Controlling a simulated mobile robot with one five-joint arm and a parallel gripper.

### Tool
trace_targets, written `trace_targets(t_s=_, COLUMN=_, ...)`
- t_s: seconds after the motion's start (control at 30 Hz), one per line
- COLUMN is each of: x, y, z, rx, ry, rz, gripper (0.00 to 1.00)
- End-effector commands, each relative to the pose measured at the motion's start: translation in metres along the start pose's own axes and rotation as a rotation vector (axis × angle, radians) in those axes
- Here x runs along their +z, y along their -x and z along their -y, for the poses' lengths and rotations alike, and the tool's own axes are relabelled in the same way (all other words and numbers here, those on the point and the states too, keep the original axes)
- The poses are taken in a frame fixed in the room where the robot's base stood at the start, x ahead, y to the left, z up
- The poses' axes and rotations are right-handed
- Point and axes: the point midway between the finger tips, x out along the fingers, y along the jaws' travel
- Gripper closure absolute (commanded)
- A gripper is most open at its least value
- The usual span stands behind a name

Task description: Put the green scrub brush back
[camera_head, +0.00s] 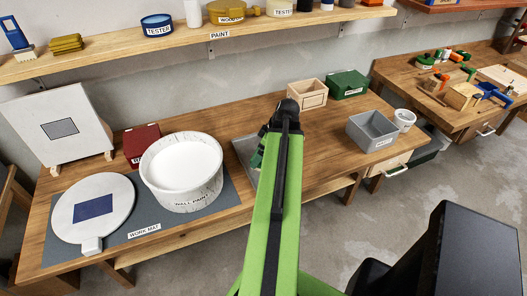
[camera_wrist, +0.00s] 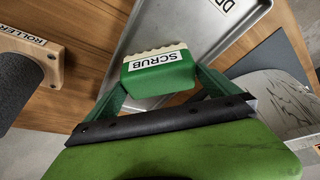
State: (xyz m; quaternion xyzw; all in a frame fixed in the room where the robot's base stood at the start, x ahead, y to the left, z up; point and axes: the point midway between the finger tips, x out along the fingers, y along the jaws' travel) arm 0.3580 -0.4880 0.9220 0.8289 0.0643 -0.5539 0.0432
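The green scrub brush (camera_wrist: 160,75) has a pale bristle edge and a white SCRUB label in the wrist view. It sits between the two dark green fingers of my gripper (camera_wrist: 158,80), which press against its sides. The brush overlaps the left rim of a grey metal tray (camera_wrist: 215,22) beneath it; whether it touches the tray cannot be told. In the head view my gripper (camera_head: 257,158) points down over the same tray (camera_head: 241,147), and my arm hides most of that spot.
A wooden ROLLER holder (camera_wrist: 50,62) lies left of the tray. The white wall paint bucket (camera_head: 182,205) stands on the work mat (camera_head: 225,205). A red box (camera_head: 141,146), grey bin (camera_head: 373,131), green box (camera_head: 348,84) and wooden box (camera_head: 306,94) stand around. A shelf (camera_head: 185,47) runs above.

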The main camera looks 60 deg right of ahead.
Motion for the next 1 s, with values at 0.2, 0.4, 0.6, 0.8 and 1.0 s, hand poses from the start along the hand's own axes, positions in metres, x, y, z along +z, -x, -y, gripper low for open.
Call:
trace_targets(t_s=0.2, x=-0.001, y=0.004, z=0.0, rx=0.0, ry=-0.001, rz=0.0, gripper=0.0)
trace_targets(t_s=0.4, x=-0.003, y=0.03, z=0.0, rx=0.001, ry=-0.003, rz=0.0, gripper=0.0)
trace_targets(t_s=0.6, x=-0.005, y=0.078, z=0.0, rx=0.001, ry=-0.004, rz=0.0, gripper=0.0)
trace_targets(t_s=0.8, x=-0.003, y=0.118, z=-0.001, rx=0.002, ry=-0.004, rz=-0.001, gripper=0.0)
trace_targets(t_s=1.0, x=0.0, y=0.125, z=-0.001, rx=0.001, ry=-0.003, rz=0.0, gripper=0.0)
